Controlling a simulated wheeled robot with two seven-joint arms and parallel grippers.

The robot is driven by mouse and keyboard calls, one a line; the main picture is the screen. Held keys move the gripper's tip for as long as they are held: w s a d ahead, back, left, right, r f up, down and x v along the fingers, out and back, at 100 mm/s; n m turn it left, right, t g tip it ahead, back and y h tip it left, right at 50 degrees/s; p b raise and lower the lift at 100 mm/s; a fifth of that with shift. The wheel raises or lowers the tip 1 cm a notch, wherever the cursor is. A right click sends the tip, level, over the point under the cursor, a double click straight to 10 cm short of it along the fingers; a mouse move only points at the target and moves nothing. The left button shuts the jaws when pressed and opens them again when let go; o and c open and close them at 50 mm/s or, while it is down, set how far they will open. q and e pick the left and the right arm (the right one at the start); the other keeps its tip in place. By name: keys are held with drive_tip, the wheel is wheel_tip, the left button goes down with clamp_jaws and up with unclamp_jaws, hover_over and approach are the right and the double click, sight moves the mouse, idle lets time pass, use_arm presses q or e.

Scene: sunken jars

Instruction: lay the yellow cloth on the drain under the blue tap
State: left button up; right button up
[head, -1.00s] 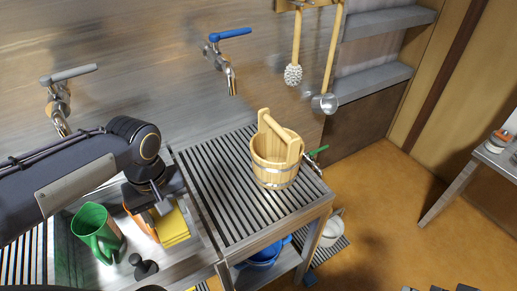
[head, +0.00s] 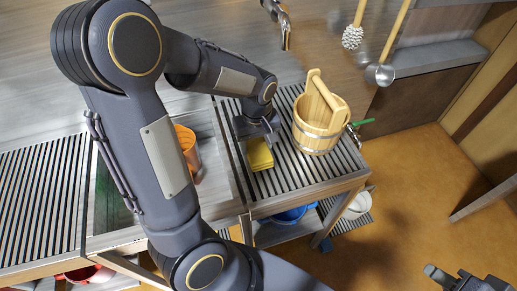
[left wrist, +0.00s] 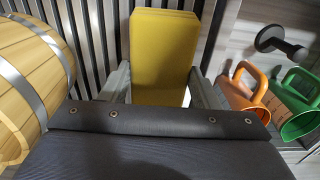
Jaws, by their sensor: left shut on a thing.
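The yellow cloth (head: 259,154) is a thick folded pad. My left gripper (head: 257,138) is shut on it, and the left wrist view shows the cloth (left wrist: 163,50) between both fingers (left wrist: 163,85). It is over the left part of the slatted drain (head: 290,178), left of the wooden bucket; I cannot tell whether it touches the slats. The tap's metal spout (head: 286,32) shows at the top edge; its blue handle is out of view. My right gripper (head: 460,280) is at the bottom right, empty, its fingers apart.
The wooden bucket (head: 318,125) stands on the drain close to the cloth's right; it also shows in the left wrist view (left wrist: 25,85). An orange mug (head: 187,143) is in the basin to the left. The left wrist view also shows a green mug (left wrist: 298,100) and a black stopper (left wrist: 275,40).

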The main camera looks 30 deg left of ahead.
sight(258, 145)
use_arm(q)
drive_tip(key=shift+w+d+f, duration=0.1)
drive_tip(key=shift+w+f, duration=0.1)
drive_tip(key=shift+f, duration=1.65)
drive_tip(key=shift+f, duration=0.2)
drive_tip(key=o, duration=0.9)
drive_tip(key=shift+r, duration=0.1)
